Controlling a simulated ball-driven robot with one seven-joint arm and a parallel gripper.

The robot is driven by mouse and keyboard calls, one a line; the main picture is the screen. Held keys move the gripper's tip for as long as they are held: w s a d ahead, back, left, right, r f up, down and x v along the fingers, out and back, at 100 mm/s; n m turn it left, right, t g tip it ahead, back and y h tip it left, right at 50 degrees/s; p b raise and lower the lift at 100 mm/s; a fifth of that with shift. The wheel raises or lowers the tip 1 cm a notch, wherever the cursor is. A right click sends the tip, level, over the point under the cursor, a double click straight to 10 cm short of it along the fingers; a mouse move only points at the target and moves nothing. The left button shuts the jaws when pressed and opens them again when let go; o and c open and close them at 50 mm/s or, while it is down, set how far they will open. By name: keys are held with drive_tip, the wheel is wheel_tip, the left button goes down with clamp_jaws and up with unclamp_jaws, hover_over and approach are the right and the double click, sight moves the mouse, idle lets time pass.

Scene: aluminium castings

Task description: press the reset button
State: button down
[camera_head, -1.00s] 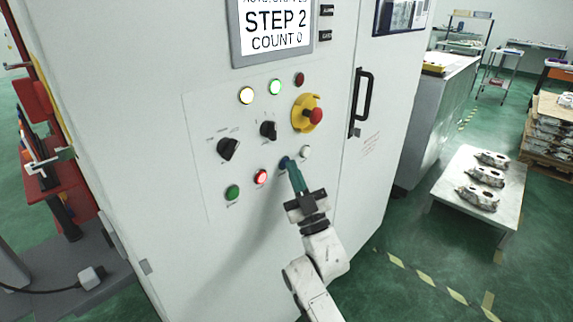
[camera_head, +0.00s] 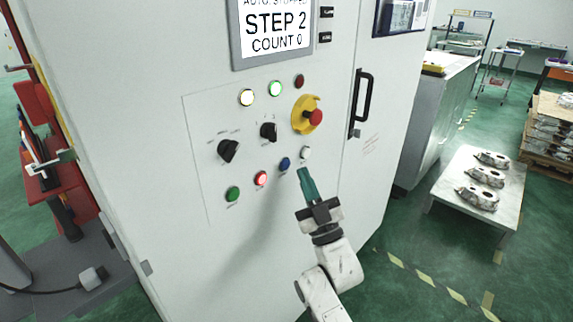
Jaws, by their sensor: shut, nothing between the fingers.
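The control panel (camera_head: 210,125) on the white cabinet has a bottom row of buttons: green (camera_head: 233,193), lit red (camera_head: 261,178), blue (camera_head: 285,164) and white (camera_head: 306,153). Their labels are too small to read, so I cannot tell which is marked reset. My gripper (camera_head: 304,172) is shut and empty, its teal fingertips just below the white button and right of the blue one. The blue button now shows in full. I cannot tell whether the fingertips touch the panel.
A red emergency stop (camera_head: 315,117) on a yellow plate sits above the white button. Two black selector knobs (camera_head: 268,131) are to the left. A black door handle (camera_head: 362,102) stands out on the right. The screen (camera_head: 273,30) reads "STEP 2 COUNT 0".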

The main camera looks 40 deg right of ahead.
drive_tip(key=shift+s, duration=1.6)
drive_tip(key=s+a+f+m+g+y, duration=0.1)
drive_tip(key=a+f+g+y, duration=0.15)
drive_tip(key=f+g, duration=0.55)
drive_tip(key=s+a+f+g+y, duration=0.1)
drive_tip(key=a+f+g+y, duration=0.2)
drive_tip(key=f, duration=0.8)
drive_tip(key=s+a+f+g, duration=0.3)
drive_tip(key=s+g, duration=0.1)
drive_tip(key=s, duration=0.3)
drive_tip(key=s+a+f+g+y, duration=0.1)
drive_tip(key=s+a+f+g, duration=0.2)
drive_tip(key=s+g, duration=0.2)
drive_tip(key=s+a+f+g, duration=0.3)
drive_tip(key=s+g, duration=0.1)
drive_tip(key=s, duration=0.6)
drive_tip(key=shift+s+f+g+y, duration=0.15)
drive_tip(key=shift+g+y, duration=0.15)
drive_tip(key=shift+y, duration=0.05)
